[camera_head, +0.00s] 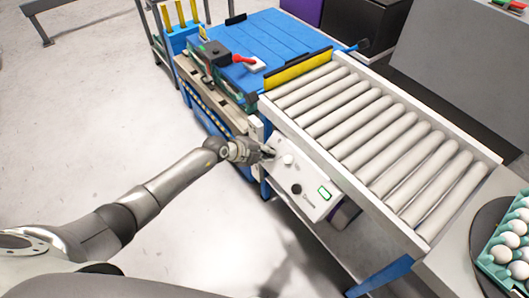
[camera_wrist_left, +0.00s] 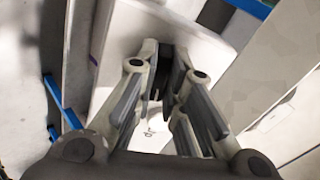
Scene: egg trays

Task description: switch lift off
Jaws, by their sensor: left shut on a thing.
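The white control panel (camera_head: 312,200) hangs on the side of the roller conveyor. My left gripper (camera_head: 268,153) is at the panel's upper left end. In the left wrist view the fingers of my left gripper (camera_wrist_left: 168,75) close on a dark switch knob, which they mostly hide. Part of a printed label shows on the panel (camera_wrist_left: 155,125) below the fingers. The knob's exact angle cannot be told. My right gripper is in neither view.
The roller conveyor (camera_head: 375,118) runs beside the panel. A blue-topped machine (camera_head: 277,42) with a red-handled part (camera_head: 243,59) stands behind. An egg tray (camera_head: 490,262) with white eggs is at the right edge. The floor (camera_head: 85,110) at left is clear.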

